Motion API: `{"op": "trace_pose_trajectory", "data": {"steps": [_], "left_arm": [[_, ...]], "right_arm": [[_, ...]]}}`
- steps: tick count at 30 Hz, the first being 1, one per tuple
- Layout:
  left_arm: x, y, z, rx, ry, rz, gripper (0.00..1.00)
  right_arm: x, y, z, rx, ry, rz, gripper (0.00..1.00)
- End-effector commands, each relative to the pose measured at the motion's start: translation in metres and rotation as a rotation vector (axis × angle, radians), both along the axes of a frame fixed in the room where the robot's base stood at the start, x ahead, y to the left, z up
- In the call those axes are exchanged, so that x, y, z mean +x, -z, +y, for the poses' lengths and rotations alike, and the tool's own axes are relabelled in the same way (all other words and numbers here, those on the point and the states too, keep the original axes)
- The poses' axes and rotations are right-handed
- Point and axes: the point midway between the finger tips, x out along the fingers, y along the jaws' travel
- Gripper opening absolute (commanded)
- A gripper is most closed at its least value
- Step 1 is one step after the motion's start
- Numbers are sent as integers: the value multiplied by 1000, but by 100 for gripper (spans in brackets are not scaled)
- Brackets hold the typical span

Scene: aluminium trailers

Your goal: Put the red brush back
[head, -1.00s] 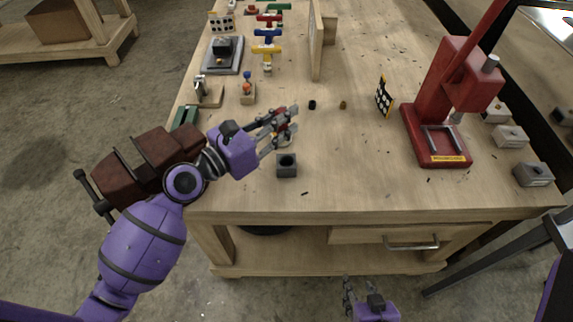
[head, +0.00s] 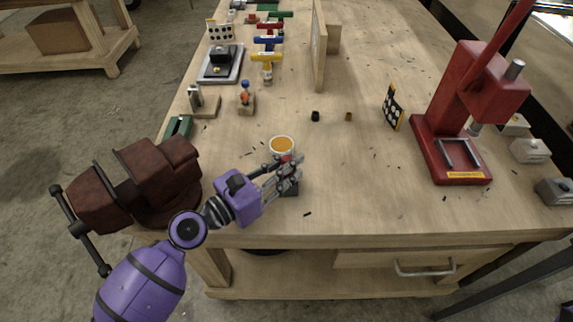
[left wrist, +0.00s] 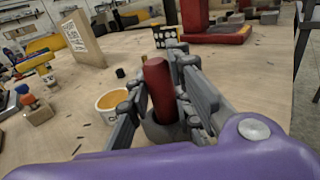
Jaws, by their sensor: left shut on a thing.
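The red brush shows as a thick red handle (left wrist: 158,88) standing nearly upright between the fingers of my left gripper (left wrist: 160,100). In the head view only a bit of red (head: 286,158) shows at the fingertips. My left gripper (head: 287,176) is shut on it, over the small grey block (head: 290,190) near the table's front edge. In the wrist view the brush's lower end meets a grey rounded shape (left wrist: 160,131); the fingers hide how deep it sits. A white cup with orange contents (head: 281,147) stands just behind the gripper. My right gripper is out of view.
A brown-red vise (head: 135,185) is at the table's left edge, near my left arm. A red press (head: 450,150) stands at right. A small figure on a wooden block (head: 246,100) and coloured clamps (head: 267,57) are further back. The table's middle front is clear.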

Motion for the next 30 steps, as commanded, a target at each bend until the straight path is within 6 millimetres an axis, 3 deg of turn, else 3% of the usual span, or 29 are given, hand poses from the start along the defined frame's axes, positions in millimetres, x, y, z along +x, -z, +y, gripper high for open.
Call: {"op": "trace_pose_trajectory", "data": {"steps": [5, 6, 10, 21, 30], "left_arm": [[0, 5, 0, -1, 0, 2, 0], [0, 4, 0, 0, 0, 1, 24], [0, 4, 0, -1, 0, 1, 39], [0, -4, 0, 1, 0, -3, 39], [-38, 6, 44, 3, -1, 8, 39]], "right_arm": [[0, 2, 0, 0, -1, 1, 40], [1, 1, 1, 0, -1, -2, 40], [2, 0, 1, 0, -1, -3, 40], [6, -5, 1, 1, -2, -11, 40], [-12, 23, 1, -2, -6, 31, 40]]}}
